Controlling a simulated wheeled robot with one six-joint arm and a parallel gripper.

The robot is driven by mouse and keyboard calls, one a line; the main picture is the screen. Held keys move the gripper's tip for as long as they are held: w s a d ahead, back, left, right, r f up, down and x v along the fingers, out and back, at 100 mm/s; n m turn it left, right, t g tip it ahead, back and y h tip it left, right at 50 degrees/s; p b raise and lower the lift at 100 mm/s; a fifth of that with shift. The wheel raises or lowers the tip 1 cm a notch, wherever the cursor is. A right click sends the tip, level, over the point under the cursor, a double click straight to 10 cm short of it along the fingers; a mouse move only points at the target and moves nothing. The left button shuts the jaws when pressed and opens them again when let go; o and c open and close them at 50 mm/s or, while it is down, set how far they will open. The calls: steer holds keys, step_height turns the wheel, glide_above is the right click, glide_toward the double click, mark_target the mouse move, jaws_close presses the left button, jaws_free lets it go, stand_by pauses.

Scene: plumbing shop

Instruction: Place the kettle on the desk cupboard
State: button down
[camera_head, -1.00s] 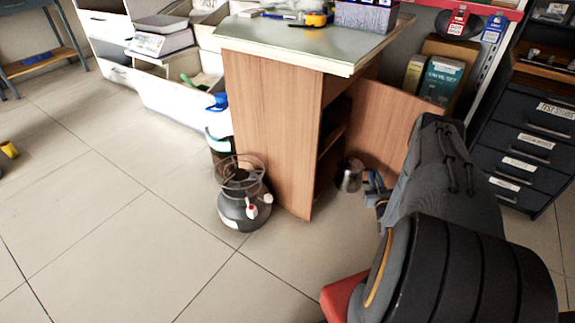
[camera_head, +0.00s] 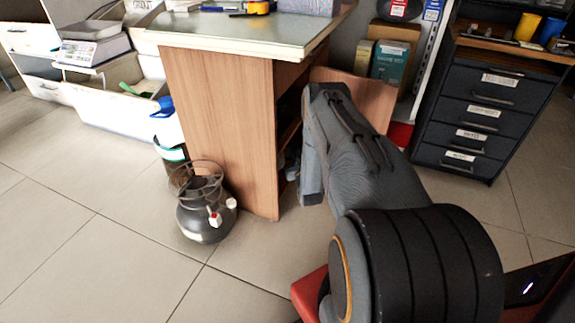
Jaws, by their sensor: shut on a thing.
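The desk cupboard (camera_head: 222,120) is a wooden desk with a pale grey-green top. Its open side faces right, and its wooden door (camera_head: 372,98) stands open behind my arm. The inside is dark and mostly hidden by the desk's side panel and my arm. My gripper (camera_head: 296,170) shows only as a small bluish-grey bit at the cupboard opening, left of my forearm. It is shut on the kettle (camera_head: 290,160), a metallic grey thing of which only a sliver shows. Whether the kettle touches a shelf cannot be told.
A dark gas cylinder with a ring burner (camera_head: 205,215) stands on the floor at the desk's front left. A blue-capped bottle (camera_head: 166,125) is behind it. A dark drawer cabinet (camera_head: 480,115) stands at right. Tools lie on the desktop. The tiled floor in front is clear.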

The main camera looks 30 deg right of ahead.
steer(key=shift+w+a+f+b, duration=0.3)
steer(key=shift+f+b, duration=0.4)
steer(key=shift+f, duration=0.4)
steer(key=shift+w+a+f+b, duration=0.15)
steer(key=shift+w+f+b, duration=0.25)
steer(key=shift+f+b, duration=0.55)
steer(key=shift+w+a+f+b, duration=0.3)
steer(key=shift+f+b, duration=0.2)
steer(key=shift+f, duration=0.8)
steer(key=shift+w+f, duration=0.1)
steer(key=shift+w, duration=0.1)
steer(key=shift+f+b, duration=0.15)
steer(key=shift+b, duration=0.15)
steer(key=c, duration=1.8)
jaws_free()
steer(key=shift+o, duration=0.2)
steer(key=shift+s+a, duration=0.15)
steer(key=shift+s, duration=0.1)
steer(key=p+v, duration=0.4)
steer(key=v, duration=0.7)
steer(key=shift+s+p, duration=0.3)
steer(key=shift+p, duration=0.1)
